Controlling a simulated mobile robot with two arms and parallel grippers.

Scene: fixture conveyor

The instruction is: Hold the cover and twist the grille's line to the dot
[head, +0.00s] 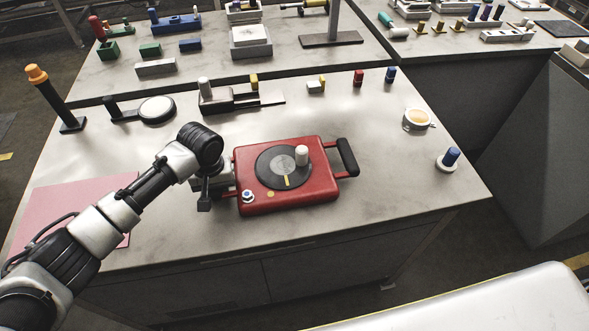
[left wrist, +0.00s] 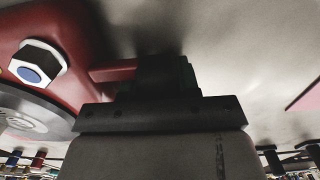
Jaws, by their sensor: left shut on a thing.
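The red cover (head: 317,189) lies flat on the grey bench, with a dark round grille (head: 270,165) in its top. A short yellow line (head: 287,181) marks the grille near its front edge, and a white knob (head: 302,155) stands on its right part. A small orange dot (head: 270,194) is on the cover, left of the line; the two are apart. My left gripper (head: 226,186) is shut on the cover's left side, at the handle; its fingers show dark in the left wrist view (left wrist: 168,80). The handle there is mostly hidden. My right gripper is not in view.
A black handle (head: 347,157) sticks out on the cover's right. A blue-and-white button (head: 248,196) sits at its front left corner. A cup (head: 417,118) and a blue-topped knob (head: 450,158) stand to the right. A pink mat (head: 62,207) lies left. Bench around the cover's right is clear.

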